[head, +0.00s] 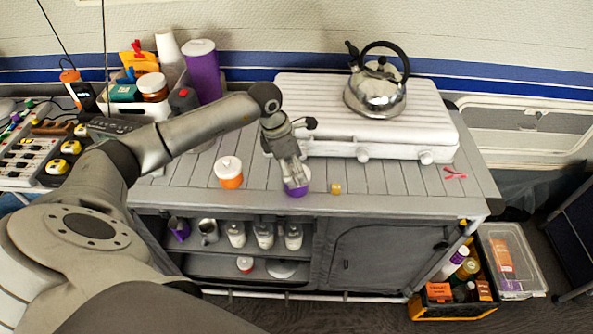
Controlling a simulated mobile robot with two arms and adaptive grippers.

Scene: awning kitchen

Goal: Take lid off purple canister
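A small purple canister (297,192) stands near the front edge of the grey slatted counter (385,198). My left gripper (295,184) points down directly over it. The fingers cover most of the canister's top, and a pale patch there may be its lid. I cannot tell whether the fingers are closed on the lid or only around it. A taller purple container (203,75) with a white lid stands at the back left. My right gripper is not in view.
An orange canister with a white lid (229,173) stands left of the gripper. A small yellow item (335,188) lies close on its right. A white stove case (310,100) bearing a kettle (375,92) is behind. The counter's front right is mostly clear.

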